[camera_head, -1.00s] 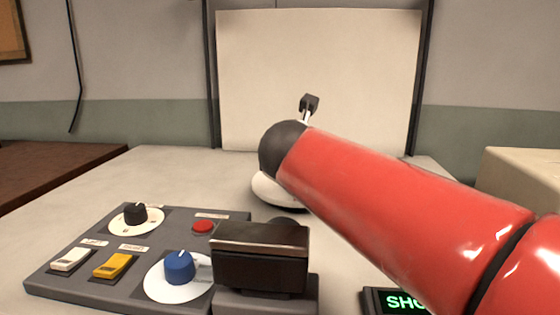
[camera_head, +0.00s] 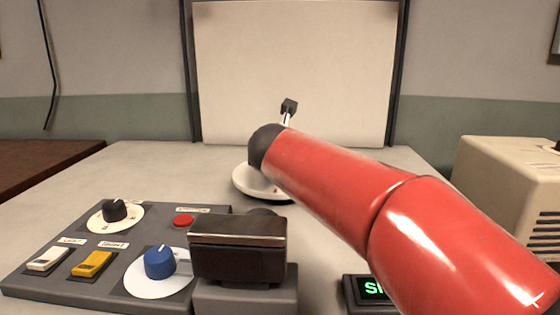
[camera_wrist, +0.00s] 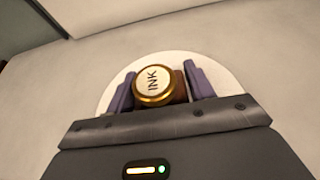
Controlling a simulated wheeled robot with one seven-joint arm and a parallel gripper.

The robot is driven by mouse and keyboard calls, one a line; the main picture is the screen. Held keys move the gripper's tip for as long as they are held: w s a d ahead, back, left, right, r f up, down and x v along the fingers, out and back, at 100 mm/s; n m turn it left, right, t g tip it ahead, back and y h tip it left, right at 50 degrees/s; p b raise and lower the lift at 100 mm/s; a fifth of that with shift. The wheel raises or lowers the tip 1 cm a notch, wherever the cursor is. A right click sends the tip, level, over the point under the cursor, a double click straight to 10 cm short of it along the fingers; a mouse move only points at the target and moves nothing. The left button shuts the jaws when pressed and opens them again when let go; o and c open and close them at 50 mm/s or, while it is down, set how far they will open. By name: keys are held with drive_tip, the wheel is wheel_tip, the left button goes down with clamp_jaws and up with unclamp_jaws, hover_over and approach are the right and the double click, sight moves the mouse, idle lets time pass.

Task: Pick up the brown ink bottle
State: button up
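The brown ink bottle (camera_wrist: 179,84) shows in the wrist view, with a round cap (camera_wrist: 152,84) that has a gold rim and reads INK. It is over a round white plate (camera_wrist: 113,86). My gripper (camera_wrist: 160,83) has one purple-grey finger on each side of the bottle, with almost no gap visible. Whether the fingers press on it is unclear. The bottle's lower part is hidden. In the head view my red arm reaches over the white plate (camera_head: 246,184) and hides the bottle and fingers.
A grey control panel (camera_head: 60,269) with knobs and switches lies at front left. A dark boxy device (camera_head: 238,258) stands beside it. A small green-lit display (camera_head: 372,289) is at front. A beige machine (camera_head: 515,160) stands right. A pale backdrop board (camera_head: 295,70) stands behind.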

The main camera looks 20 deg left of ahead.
drive_tip(key=c, duration=0.6)
drive_tip(key=shift+r, duration=0.15)
drive_tip(key=shift+c, duration=0.2)
